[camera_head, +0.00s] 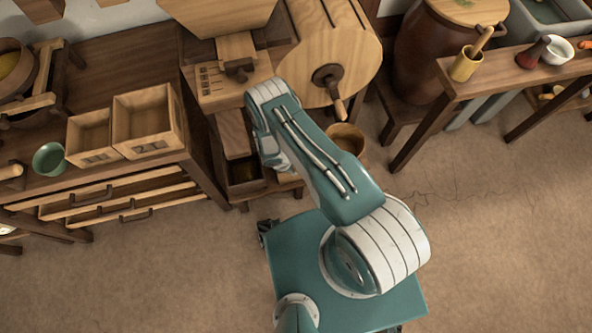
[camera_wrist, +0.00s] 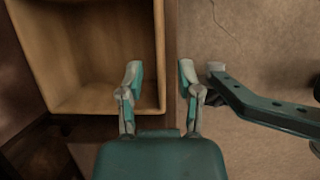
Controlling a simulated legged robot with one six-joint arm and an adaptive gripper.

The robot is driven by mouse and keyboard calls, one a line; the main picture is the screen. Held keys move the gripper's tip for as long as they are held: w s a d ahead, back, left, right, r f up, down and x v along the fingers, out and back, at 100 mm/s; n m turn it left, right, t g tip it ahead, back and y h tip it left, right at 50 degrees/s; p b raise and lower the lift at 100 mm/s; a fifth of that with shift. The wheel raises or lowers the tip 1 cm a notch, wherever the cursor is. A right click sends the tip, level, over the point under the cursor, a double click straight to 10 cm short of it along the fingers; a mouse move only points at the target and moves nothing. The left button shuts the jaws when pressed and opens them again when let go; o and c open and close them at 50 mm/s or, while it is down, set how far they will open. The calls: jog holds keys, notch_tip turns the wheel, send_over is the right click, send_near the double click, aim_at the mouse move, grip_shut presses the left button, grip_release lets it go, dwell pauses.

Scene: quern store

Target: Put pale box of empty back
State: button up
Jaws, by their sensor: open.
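In the wrist view a pale wooden box (camera_wrist: 85,100) fills the upper left, seen from above. Its inside looks empty. My gripper (camera_wrist: 160,75) is open and empty. Its left finger shows over the box's inside and its right finger to the right of the box wall, over the floor. I cannot tell how far above the wall they are. In the head view my arm hides the gripper. Two pale open boxes, a smaller one (camera_head: 88,157) and a larger one (camera_head: 147,149), stand side by side on the left cabinet. Their front labels are hard to read.
A green bowl (camera_head: 49,159) stands left of the boxes. Drawers (camera_head: 130,203) below are partly out. A wooden drum with a crank (camera_head: 335,50) stands behind my arm. A side table (camera_head: 455,90) holds a mortar (camera_head: 465,67). The floor at right is clear.

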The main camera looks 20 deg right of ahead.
jog(key=v, duration=0.7)
jog(key=shift+r, duration=0.25)
